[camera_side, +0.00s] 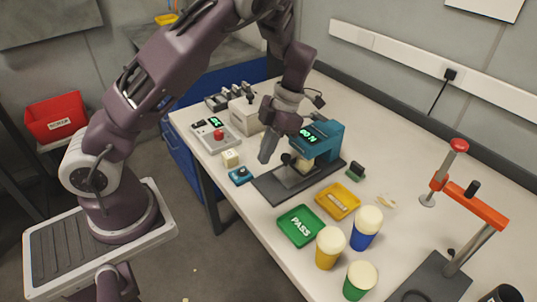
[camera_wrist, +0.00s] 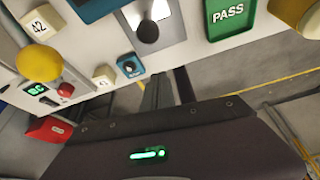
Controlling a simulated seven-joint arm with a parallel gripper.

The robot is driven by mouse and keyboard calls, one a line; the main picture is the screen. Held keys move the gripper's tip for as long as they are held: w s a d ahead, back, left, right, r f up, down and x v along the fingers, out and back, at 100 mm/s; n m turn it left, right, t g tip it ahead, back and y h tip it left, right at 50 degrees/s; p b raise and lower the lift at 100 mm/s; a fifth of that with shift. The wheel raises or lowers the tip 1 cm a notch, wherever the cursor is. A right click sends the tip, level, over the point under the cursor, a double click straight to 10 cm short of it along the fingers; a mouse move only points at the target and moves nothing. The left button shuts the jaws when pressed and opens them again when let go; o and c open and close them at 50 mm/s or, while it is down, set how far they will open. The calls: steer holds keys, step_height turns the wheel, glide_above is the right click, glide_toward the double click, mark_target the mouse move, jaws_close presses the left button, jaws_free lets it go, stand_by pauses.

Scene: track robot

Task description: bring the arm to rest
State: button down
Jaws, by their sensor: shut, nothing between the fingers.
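A small blue device with a knob (camera_side: 240,176) and a cream block (camera_side: 230,158) stand left of the base plate.
A green PASS tray (camera_side: 300,226), a yellow tray (camera_side: 338,201) and capped yellow (camera_side: 329,250), blue (camera_side: 364,232) and green (camera_side: 358,283) cups stand right of the plate. A red-button control box (camera_side: 215,134) is at left. An orange-armed stand (camera_side: 470,202) rises at right.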

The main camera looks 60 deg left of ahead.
steer(key=v, duration=0.9)
steer(key=s+d+r+m+t+h, duration=0.2)
steer(key=s+r+m, duration=0.2)
steer(key=r+m, duration=0.35)
steer(key=s+d+r+m+t, duration=0.1)
steer(key=s+m+t, duration=0.1)
steer(key=s+m, duration=0.4)
steer(key=s+d+r+m+t+y, duration=0.1)
steer(key=s+r+m+t, duration=0.1)
steer(key=s+m, duration=0.4)
steer(key=s+d+r+m+t, duration=0.1)
steer(key=s+m, duration=0.4)
steer(key=m, duration=0.9)
steer(key=d+t, duration=0.1)
steer(key=t, duration=0.1)
steer(key=shift+s+r+m+t, duration=0.25)
steer(key=shift+s+m+t, duration=0.1)
steer(key=shift+s+t, duration=0.05)
